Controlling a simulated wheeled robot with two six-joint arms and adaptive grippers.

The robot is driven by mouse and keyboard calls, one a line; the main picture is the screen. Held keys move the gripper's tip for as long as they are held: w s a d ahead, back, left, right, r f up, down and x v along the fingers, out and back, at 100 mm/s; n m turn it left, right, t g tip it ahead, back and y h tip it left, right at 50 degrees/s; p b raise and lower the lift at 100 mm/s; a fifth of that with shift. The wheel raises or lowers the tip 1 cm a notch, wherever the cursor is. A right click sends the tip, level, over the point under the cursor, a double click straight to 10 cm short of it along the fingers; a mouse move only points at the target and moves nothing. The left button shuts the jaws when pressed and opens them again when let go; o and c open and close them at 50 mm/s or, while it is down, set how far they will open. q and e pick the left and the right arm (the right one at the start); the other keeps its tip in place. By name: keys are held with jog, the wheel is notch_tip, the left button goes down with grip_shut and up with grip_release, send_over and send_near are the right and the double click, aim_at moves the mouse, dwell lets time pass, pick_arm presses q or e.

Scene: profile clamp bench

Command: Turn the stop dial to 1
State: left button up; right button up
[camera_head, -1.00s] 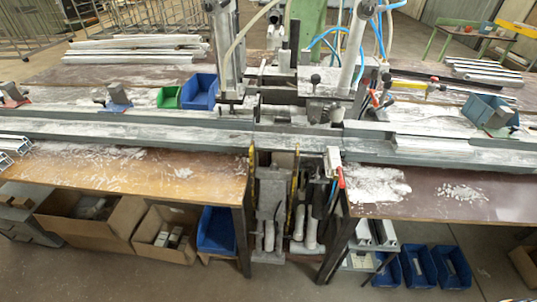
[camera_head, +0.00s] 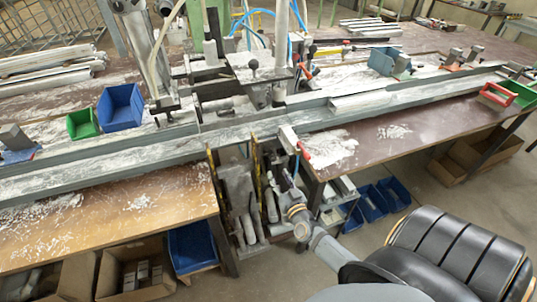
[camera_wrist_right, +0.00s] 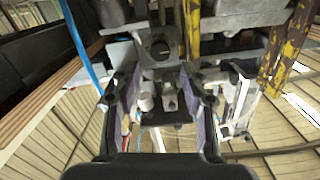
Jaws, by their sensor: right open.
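I cannot pick out the stop dial or its marks for certain. The clamp machine (camera_head: 258,68) stands mid-bench in the head view, with dark round knobs on it. A small pale block with a red lever (camera_head: 290,140) sits on the rail's front edge. My right gripper (camera_head: 290,188) is below that block, in front of the machine's lower part. In the right wrist view my right gripper (camera_wrist_right: 165,102) is open, its two fingers spread. Grey metal parts, one with a round dark hole (camera_wrist_right: 161,48), lie beyond the fingers. My left gripper is not in view.
A long grey rail (camera_head: 110,168) crosses the bench. Green (camera_head: 82,124) and blue (camera_head: 121,107) bins stand at its back left. Yellow struts (camera_wrist_right: 284,50) and a blue hose (camera_wrist_right: 80,42) are close to the right gripper. Floor space lies below the bench's right side.

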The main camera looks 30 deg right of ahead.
aim_at(269, 153)
jog(key=x, duration=0.3)
jog(key=r+b+x, duration=0.1)
jog(key=x, duration=0.6)
jog(key=shift+w+d+r, duration=0.2)
jog(key=shift+w+r, duration=0.15)
jog(key=shift+w, duration=0.05)
jog(key=c, duration=0.9)
